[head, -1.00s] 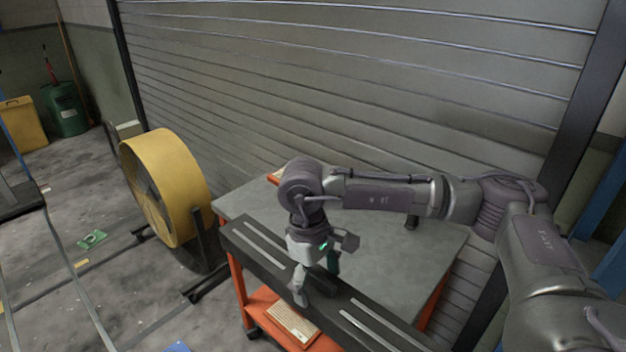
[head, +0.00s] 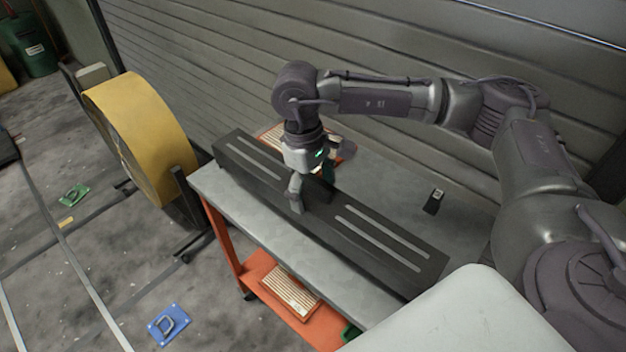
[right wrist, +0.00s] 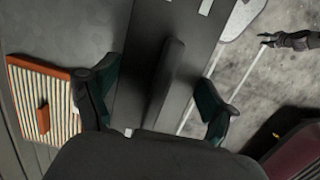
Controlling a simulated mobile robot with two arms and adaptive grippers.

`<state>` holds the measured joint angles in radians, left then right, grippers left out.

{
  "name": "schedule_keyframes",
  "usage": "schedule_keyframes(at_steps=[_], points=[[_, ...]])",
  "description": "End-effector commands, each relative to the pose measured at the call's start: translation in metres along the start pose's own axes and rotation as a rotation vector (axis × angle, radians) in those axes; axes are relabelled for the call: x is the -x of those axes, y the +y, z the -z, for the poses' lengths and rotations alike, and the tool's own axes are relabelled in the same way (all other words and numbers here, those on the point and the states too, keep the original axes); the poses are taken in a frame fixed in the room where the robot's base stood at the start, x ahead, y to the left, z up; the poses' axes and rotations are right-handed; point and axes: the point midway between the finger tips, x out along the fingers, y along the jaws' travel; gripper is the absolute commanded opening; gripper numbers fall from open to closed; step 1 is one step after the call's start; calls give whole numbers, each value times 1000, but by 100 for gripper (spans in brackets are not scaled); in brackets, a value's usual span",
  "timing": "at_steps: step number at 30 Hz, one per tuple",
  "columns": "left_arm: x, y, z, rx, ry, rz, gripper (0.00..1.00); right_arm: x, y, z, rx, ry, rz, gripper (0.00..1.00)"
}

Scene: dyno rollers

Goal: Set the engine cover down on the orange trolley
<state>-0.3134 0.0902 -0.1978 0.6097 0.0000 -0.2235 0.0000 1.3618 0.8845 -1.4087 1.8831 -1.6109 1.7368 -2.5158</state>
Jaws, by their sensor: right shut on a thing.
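The engine cover (head: 375,240) is a long dark panel with pale stripes and a raised ridge along its middle. My right gripper (head: 312,190) is shut on it near its middle. In the right wrist view the fingers sit on either side of the cover (right wrist: 140,75). The cover lies lengthwise over the grey top of the orange trolley (head: 225,195). I cannot tell whether it touches the top or hangs just above it. A dark gripper, seemingly my left (right wrist: 290,40), shows in the right wrist view, away from the cover; its jaws are unclear.
An orange-framed filter (head: 272,133) lies on the trolley top behind the cover, partly hidden. A small black object (head: 434,201) stands on the top's right part. Another filter (head: 291,292) lies on the lower shelf. A yellow fan (head: 140,135) stands left; a shutter is behind.

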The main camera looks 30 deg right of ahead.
Motion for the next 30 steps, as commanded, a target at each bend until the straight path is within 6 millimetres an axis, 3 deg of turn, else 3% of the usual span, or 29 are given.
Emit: schedule_keyframes(at_steps=[2, 5, 14, 28, 29, 30], points=[[-4, 0, -10, 0, -13, 0, 43, -8, 0, 1, -1, 0, 0, 37], [-8, 1, -9, 1, -11, -1, 43, -18, 0, 3, -1, 0, 0, 37], [-20, 10, 35, 7, 56, -11, 43, -46, 0, 7, -2, -1, 0, 37], [-22, 9, 12, 1, 21, -10, 43, -55, 0, 9, -2, 2, 0, 37], [-22, 9, 12, 1, 21, -10, 43, -55, 0, 9, -2, 2, 0, 90], [-22, 8, 12, 1, 21, -9, 43, -55, 0, 9, -2, 2, 0, 97]])
